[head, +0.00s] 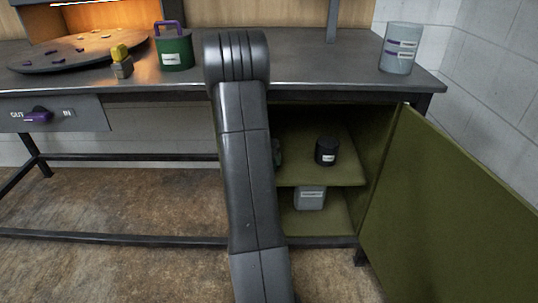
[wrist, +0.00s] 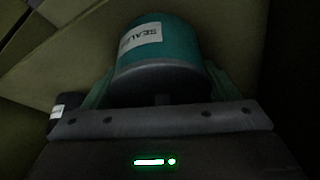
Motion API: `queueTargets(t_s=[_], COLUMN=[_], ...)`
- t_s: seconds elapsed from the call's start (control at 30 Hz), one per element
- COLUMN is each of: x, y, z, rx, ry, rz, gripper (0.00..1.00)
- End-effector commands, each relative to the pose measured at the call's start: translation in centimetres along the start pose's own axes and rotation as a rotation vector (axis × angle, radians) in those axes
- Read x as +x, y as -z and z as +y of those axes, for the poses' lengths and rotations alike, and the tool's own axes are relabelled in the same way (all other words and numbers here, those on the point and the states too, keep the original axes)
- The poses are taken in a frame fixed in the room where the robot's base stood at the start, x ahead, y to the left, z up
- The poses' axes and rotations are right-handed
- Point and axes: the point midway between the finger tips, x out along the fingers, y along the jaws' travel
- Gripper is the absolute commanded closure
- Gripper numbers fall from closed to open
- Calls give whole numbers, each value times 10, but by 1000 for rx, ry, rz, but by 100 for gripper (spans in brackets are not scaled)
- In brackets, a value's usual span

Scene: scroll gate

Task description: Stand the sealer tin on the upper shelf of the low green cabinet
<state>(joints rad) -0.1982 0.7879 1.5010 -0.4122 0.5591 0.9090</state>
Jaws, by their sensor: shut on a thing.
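The sealer tin (wrist: 165,50) is teal with a dark grey end and a white label, partly readable as "SEAL". In the wrist view my gripper (wrist: 158,82) is shut on it, one finger on each side. In the head view my arm hides nearly all of the gripper and tin; a small dark greenish bit shows beside the arm at upper-shelf height. The low green cabinet (head: 378,150) is open, with its upper shelf (head: 335,176) in view. The tin is inside the cabinet; I cannot tell whether it touches the shelf.
A black labelled tin (head: 326,151) stands on the upper shelf, right of my arm. A grey container (head: 310,198) is on the lower shelf. The cabinet door (head: 455,215) hangs open at right. The workbench top (head: 310,55) is above, carrying a green tin (head: 174,50) and a pale cylinder (head: 399,50).

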Motion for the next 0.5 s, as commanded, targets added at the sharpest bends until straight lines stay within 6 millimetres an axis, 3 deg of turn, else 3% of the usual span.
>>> queueTargets(t_s=[0.33,0.5], x=[16,29], y=[36,30], z=[0,0], rx=[2,0], ry=[1,0], rz=[2,0], gripper=[51,51])
